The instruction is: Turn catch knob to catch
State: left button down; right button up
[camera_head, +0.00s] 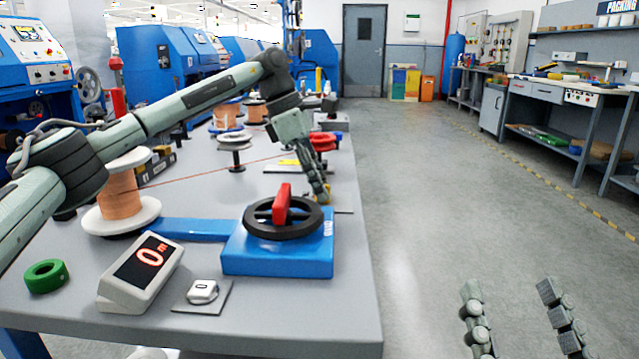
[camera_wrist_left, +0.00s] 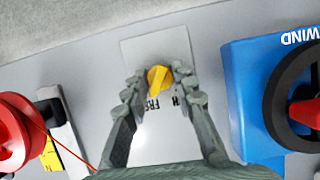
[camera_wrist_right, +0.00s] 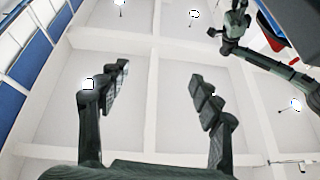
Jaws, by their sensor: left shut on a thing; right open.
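The yellow catch knob (camera_wrist_left: 159,78) sits on a light plate (camera_wrist_left: 150,48) in the left wrist view. Dark letters beside it, an "FR" and an "H", are partly hidden by my fingers. My left gripper (camera_wrist_left: 160,88) is shut on the knob, with one finger on each side. In the head view my left gripper (camera_head: 322,196) points down at the table's right edge, behind the blue winder, and mostly hides the knob. My right gripper (camera_head: 512,290) is open and empty, off the table over the floor; its spread fingers (camera_wrist_right: 158,92) also show in the right wrist view.
The blue winder box (camera_head: 277,255) with a black wheel and red handle stands close in front of my left gripper. A red spool (camera_wrist_left: 14,132) and a red line lie on its other side. A display (camera_head: 142,272) reads 0. The floor at right is clear.

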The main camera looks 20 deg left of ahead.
pick_arm(q)
jog(key=n+t, duration=0.1)
jog(key=n, duration=0.2)
jog(key=shift+s+p, duration=0.15)
jog(key=shift+p, duration=0.15)
jog(key=n+t+y, duration=0.1)
jog(key=n, duration=0.1)
jog(key=shift+d+n, duration=0.1)
jog(key=shift+n, duration=0.3)
jog(key=shift+n+t+y, duration=0.3)
jog(key=shift+n, duration=0.6)
jog(key=shift+d+n+y, duration=0.1)
jog(key=shift+n+y, duration=0.3)
jog(key=shift+n, duration=0.5)
jog(key=shift+n+t+y, duration=0.3)
jog(key=shift+n+y, duration=0.1)
jog(key=shift+n, duration=0.8)
jog(key=shift+s+d+n+y, duration=0.1)
jog(key=shift+n+y, duration=0.2)
jog(key=shift+n, duration=0.6)
pick_arm(e)
jog(key=shift+w+a+f+g, duration=0.1)
jog(key=shift+w+f+g, duration=0.1)
jog(key=shift+f+g, duration=0.2)
jog(key=shift+r, duration=0.1)
